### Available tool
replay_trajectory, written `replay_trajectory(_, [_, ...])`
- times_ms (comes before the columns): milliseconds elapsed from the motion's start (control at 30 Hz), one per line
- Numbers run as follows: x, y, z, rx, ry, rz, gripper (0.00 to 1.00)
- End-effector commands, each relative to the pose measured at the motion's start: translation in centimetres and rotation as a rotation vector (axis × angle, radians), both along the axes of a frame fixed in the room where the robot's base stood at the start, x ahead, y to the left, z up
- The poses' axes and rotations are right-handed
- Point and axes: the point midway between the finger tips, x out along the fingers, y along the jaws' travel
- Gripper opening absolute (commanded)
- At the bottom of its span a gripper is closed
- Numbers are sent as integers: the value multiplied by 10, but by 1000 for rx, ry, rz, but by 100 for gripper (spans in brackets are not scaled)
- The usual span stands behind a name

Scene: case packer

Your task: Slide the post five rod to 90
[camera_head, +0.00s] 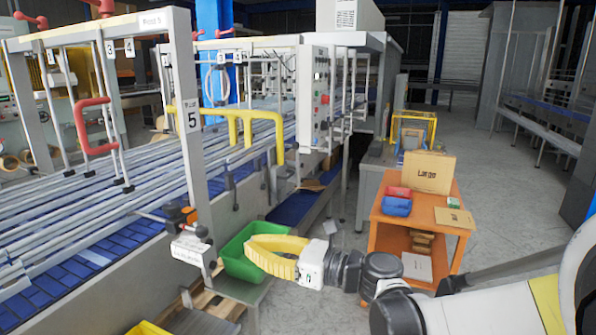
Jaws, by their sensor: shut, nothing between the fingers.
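The post marked 5 (193,150) is a grey upright at the near side of the conveyor. Low on it sit an orange and black clamp (187,215) and a thin metal rod (152,216) reaching left over the conveyor. A small white label plate (190,252) is below the clamp; its text and any scale are too small to read. My gripper (249,254) has yellow fingers, shut and empty. It points left, to the right of the post's lower part and apart from it in the picture, in front of the green bin.
A green bin (232,262) stands behind my gripper. An orange cart (385,220) with boxes and small bins stands to the right. Yellow pipe guards (262,116) and a red handle (82,128) stick out along the conveyor (60,255). Grey floor is open at right.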

Motion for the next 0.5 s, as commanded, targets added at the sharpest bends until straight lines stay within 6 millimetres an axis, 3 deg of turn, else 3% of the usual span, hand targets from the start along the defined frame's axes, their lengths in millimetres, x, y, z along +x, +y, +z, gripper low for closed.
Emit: replay_trajectory(500, [-4, -10, 0, 0, 0, -1, 0])
